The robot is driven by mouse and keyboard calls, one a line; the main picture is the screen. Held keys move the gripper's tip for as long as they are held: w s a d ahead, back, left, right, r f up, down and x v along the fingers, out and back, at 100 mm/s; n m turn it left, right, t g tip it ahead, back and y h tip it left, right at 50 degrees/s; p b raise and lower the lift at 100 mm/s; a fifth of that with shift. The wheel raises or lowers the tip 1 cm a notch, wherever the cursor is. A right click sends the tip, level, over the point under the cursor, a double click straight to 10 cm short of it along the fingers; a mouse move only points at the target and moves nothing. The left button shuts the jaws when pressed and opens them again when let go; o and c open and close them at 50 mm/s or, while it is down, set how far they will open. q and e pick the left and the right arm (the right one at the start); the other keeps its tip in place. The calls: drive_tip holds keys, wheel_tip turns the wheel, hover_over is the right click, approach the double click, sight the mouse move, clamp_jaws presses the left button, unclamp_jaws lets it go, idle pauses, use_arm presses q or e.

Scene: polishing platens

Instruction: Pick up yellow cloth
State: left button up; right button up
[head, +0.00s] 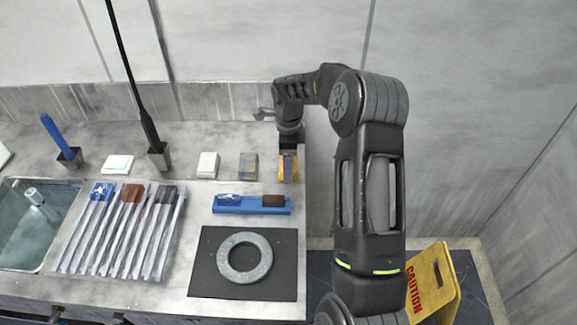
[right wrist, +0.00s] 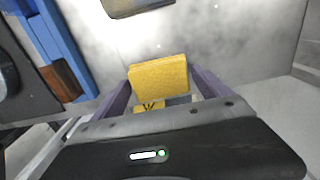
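The yellow cloth (head: 281,174) is a small folded block near the right end of the steel counter. My right gripper (head: 288,160) points down at it and hides its middle in the head view. In the right wrist view the yellow cloth (right wrist: 160,78) lies between the two purple fingers of my right gripper (right wrist: 161,77), one on each side. The cloth's edges look level with the fingertips; I cannot tell if the fingers press on it. My left gripper is out of view.
A blue tray (head: 250,211) and a black mat (head: 205,275) bearing a grey ring (head: 244,258) lie in front. The counter's right edge is close; a yellow caution sign (head: 432,282) stands beyond.

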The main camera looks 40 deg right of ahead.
drive_tip(key=c, duration=1)
drive_tip(key=shift+r+p, duration=0.3)
drive_tip(key=shift+r, duration=0.15)
wheel_tip(320, 180, up, 4)
drive_tip(key=shift+r+p, duration=0.25)
drive_tip(key=shift+p, duration=0.95)
drive_tip(key=shift+r, duration=2.3)
drive_tip(key=o, duration=0.8)
drive_tip(key=c, duration=0.6)
drive_tip(key=shift+d, duration=0.1)
